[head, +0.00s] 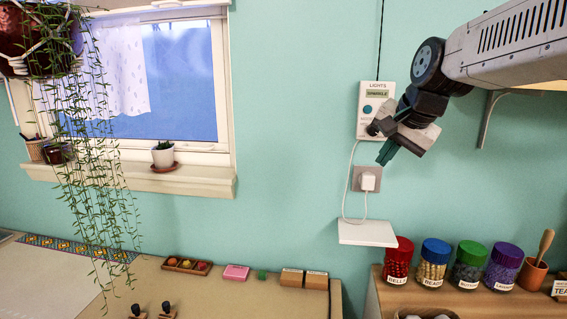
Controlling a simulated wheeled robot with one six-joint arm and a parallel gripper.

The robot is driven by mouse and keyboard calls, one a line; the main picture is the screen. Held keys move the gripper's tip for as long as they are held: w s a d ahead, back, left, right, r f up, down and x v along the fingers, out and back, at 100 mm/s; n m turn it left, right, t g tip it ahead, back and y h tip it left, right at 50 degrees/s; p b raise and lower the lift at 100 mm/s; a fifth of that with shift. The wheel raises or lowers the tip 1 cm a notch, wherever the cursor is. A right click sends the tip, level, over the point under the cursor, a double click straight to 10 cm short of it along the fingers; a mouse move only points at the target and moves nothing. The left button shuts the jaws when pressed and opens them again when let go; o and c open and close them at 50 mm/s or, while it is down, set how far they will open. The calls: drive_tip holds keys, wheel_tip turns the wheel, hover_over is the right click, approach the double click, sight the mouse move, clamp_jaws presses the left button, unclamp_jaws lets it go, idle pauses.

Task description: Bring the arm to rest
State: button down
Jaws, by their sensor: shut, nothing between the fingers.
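My gripper (386,152) is at the end of my arm (440,85), which reaches in from the upper right. Its dark fingers are together and empty, pointing down and left. It is in front of the lower part of the white lights control box (376,88) on the wall. My gripper hides part of the box's lower right. I cannot tell from this view whether the fingers touch the box.
Below are a wall socket (367,179) with a plug and a small white shelf (367,233). Several lidded jars (434,264) stand on a wooden unit at lower right. A bracketed shelf (535,87) is behind my arm. A trailing plant (95,170) hangs at left. The wall between is clear.

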drive_tip(key=s+d+f+n+g, duration=0.1)
drive_tip(key=s+f, duration=0.3)
drive_tip(key=s, duration=0.6)
drive_tip(key=s+d+f+n+g+h, duration=0.1)
drive_tip(key=s+f+n, duration=0.3)
drive_tip(key=s, duration=0.6)
drive_tip(key=s+d+f+n+g, duration=0.1)
drive_tip(key=s+f+n+g, duration=0.2)
drive_tip(key=s, duration=0.7)
wheel_tip(320, 180, down, 3)
drive_tip(key=shift+s+r+h, duration=0.15)
drive_tip(key=shift+s+h, duration=0.1)
drive_tip(key=shift+h, duration=0.15)
idle(0.3)
